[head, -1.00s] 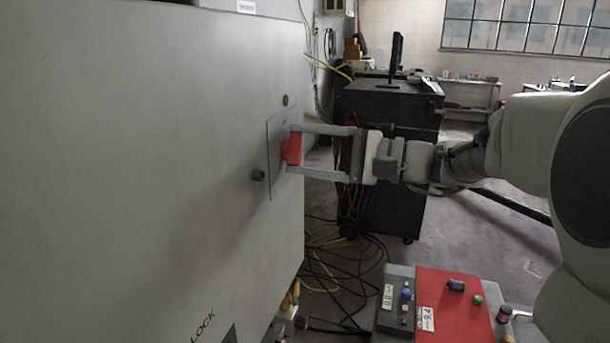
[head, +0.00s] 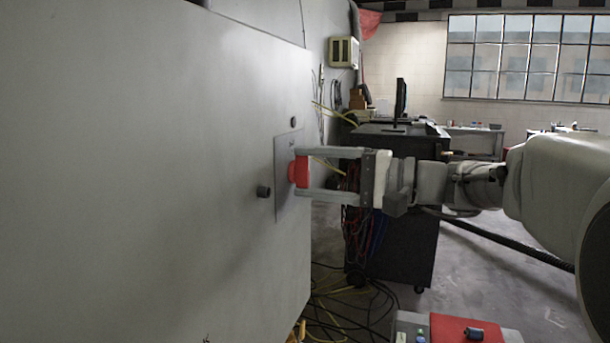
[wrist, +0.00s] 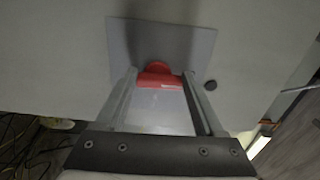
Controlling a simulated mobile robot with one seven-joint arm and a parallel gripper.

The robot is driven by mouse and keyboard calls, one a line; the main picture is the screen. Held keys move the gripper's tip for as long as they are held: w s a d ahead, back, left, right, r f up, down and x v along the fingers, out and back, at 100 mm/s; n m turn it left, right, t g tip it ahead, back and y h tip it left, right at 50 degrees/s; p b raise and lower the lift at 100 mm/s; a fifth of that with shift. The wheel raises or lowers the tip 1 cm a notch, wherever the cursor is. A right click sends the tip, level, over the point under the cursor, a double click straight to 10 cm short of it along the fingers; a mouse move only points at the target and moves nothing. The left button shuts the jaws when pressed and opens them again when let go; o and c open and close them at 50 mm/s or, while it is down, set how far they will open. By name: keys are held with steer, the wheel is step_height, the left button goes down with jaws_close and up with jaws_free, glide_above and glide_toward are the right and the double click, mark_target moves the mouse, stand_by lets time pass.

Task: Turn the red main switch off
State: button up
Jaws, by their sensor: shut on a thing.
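The red main switch (head: 299,172) sits on a grey square plate (head: 284,200) on the side of a large pale cabinet (head: 150,150). My gripper (head: 298,172) reaches in from the right, with one finger above the switch and one below. It is shut on the red switch. In the wrist view the red switch (wrist: 158,76) lies crosswise between the fingertips of my gripper (wrist: 159,75), with its rounded part against the plate (wrist: 165,35). Marks on the plate are too small to read, so I cannot tell the switch's setting.
A black cart (head: 405,240) stands behind my gripper. Cables (head: 350,305) lie on the floor. A red-topped control box (head: 465,330) is at the bottom right.

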steer(key=o, duration=1.4)
steer(key=shift+c, duration=0.2)
steer(key=shift+d, duration=0.1)
steer(key=p+v, duration=0.1)
steer(key=v, duration=1.6)
steer(key=shift+s, duration=0.15)
